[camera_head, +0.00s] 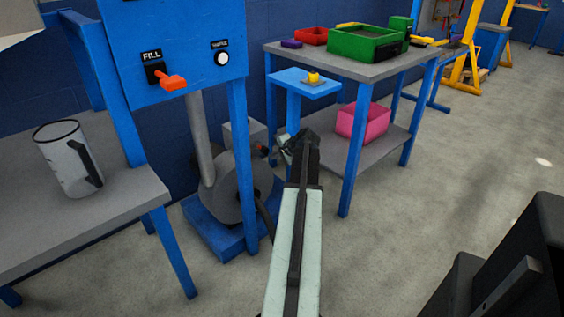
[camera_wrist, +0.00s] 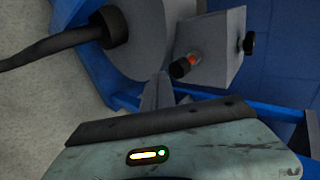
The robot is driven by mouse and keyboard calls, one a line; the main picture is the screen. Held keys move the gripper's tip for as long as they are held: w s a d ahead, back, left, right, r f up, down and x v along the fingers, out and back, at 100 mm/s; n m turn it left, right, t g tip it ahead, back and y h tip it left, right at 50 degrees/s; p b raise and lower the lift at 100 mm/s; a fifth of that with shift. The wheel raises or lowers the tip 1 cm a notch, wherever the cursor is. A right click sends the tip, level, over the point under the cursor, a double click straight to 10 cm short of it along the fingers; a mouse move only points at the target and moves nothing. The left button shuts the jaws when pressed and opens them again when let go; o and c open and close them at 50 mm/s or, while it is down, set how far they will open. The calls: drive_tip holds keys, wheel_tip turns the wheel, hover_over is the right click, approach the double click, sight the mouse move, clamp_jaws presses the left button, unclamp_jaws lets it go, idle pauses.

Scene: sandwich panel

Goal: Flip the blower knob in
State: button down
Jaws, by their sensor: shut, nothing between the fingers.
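The blower (camera_head: 228,192) is a grey round housing on a blue base, low behind the blue panel's legs. Its grey box (camera_wrist: 212,45) carries a black knob (camera_wrist: 180,69) on a stem with an orange-red band, sticking out toward my gripper. A second black knob (camera_wrist: 248,43) is on the box's right side. In the head view, the grey box (camera_head: 240,134) is partly hidden. My gripper (camera_wrist: 158,92) is shut and empty, its fingertips just below and left of the banded knob; I cannot tell whether they touch. In the head view, my arm hides the fingertips.
A black hose (camera_wrist: 55,45) runs into the housing. A blue panel (camera_head: 175,50) with an orange lever (camera_head: 173,82) stands above left. A grey table (camera_head: 345,63) with a pink bin (camera_head: 364,122) on its lower shelf is close on the right.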

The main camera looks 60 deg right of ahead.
sight(265, 149)
drive_tip(key=shift+w+d+r, duration=0.1)
drive_tip(key=shift+w+d, duration=0.1)
drive_tip(key=shift+w, duration=0.35)
drive_tip(key=shift+w+d+r, duration=0.1)
drive_tip(key=shift+w+d, duration=0.1)
drive_tip(key=shift+w, duration=0.35)
drive_tip(key=w, duration=0.1)
drive_tip(key=w+d, duration=0.1)
drive_tip(key=shift+w, duration=0.4)
drive_tip(key=shift+w+r, duration=0.1)
drive_tip(key=s+f+p+v, duration=0.2)
drive_tip(key=p+v, duration=0.4)
drive_tip(key=v, duration=0.7)
drive_tip(key=shift+a+f+p, duration=0.15)
drive_tip(key=shift+a+p, duration=0.25)
